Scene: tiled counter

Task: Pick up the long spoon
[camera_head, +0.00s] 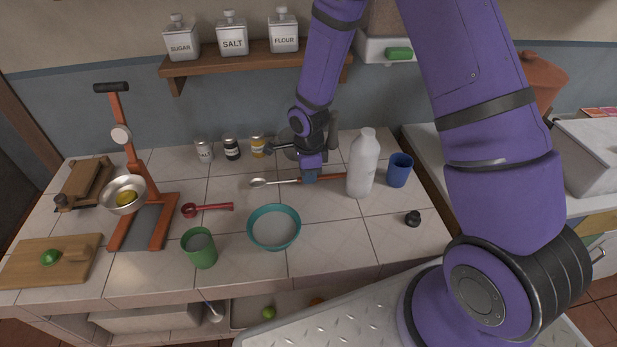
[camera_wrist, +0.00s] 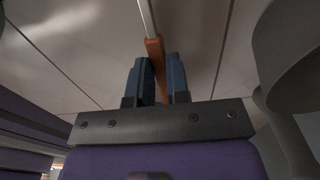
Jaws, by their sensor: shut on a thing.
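The long spoon (camera_head: 259,183) lies at the back middle of the tiled counter in the head view. It has a metal bowl at the left, a thin shaft and a reddish-brown handle at the right. My gripper (camera_head: 310,177) comes down over the spoon and is shut on it where the shaft meets the handle. In the wrist view the orange-brown handle (camera_wrist: 154,48) passes between the two blue-grey fingers of my gripper (camera_wrist: 160,80). The spoon appears at or very near the counter surface; I cannot tell whether it touches.
A white bottle (camera_head: 363,163) stands close to the right of my gripper, with a blue cup (camera_head: 399,170) beyond. A teal bowl (camera_head: 274,229), green cup (camera_head: 199,248) and red scoop (camera_head: 207,208) are in front. Small jars (camera_head: 231,148) stand behind, below a shelf (camera_head: 240,58).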

